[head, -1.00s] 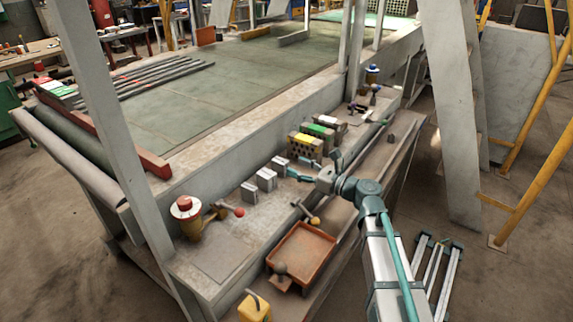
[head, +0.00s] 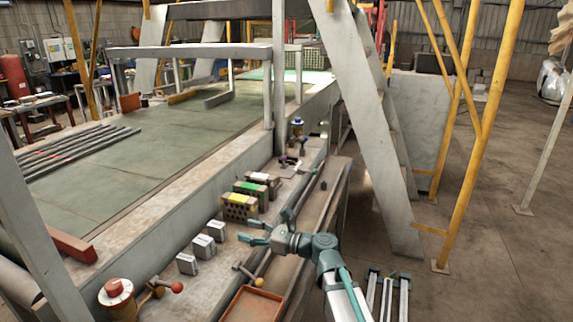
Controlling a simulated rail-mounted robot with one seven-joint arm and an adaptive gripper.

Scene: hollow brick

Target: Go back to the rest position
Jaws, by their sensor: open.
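My gripper (head: 264,227) is open and empty, its two teal fingers spread apart. It is over the front part of the grey machine ledge (head: 150,262), in the lower middle of the head view. Three hollow bricks stand in a row just beyond it: one with a yellow top (head: 239,207), one with a green top (head: 251,189) and one with a white and red top (head: 263,178). Three small grey blocks (head: 203,246) stand to the left of the fingers. I cannot tell how high the fingers are above the ledge.
A red-capped post (head: 116,295) and a red-knobbed lever (head: 172,287) stand at the lower left. An orange tray (head: 252,304) is below my arm. A slanted grey beam (head: 372,120) and yellow posts (head: 475,140) rise on the right, with open floor around them.

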